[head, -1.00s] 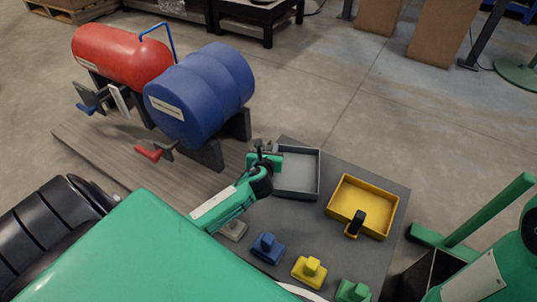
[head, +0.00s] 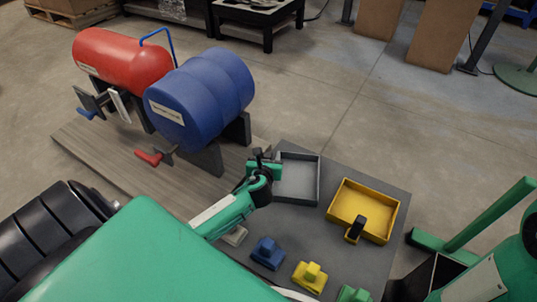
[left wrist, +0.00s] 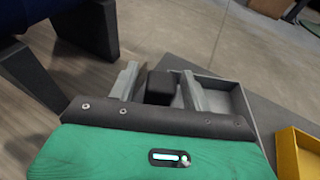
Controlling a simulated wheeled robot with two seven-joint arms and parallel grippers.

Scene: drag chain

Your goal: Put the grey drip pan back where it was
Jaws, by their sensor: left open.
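The grey drip pan (head: 308,193) lies on the dark grey mat, left of the yellow pan. My left gripper (head: 265,160) is at the pan's left side. In the left wrist view, my left gripper (left wrist: 160,88) is open, with one finger on each side of a black block (left wrist: 160,86), which looks like the pan's handle. Contact with the fingers cannot be made out. Behind it the grey pan (left wrist: 250,131) shows, partly hidden by the right finger. My right gripper is not visible; only green parts show at the right edge.
A yellow pan (head: 336,209) with a black handle (head: 356,228) sits on the mat (head: 330,262). Several knobbed blocks stand in front, including a blue one (head: 268,253) and a yellow one (head: 310,276).

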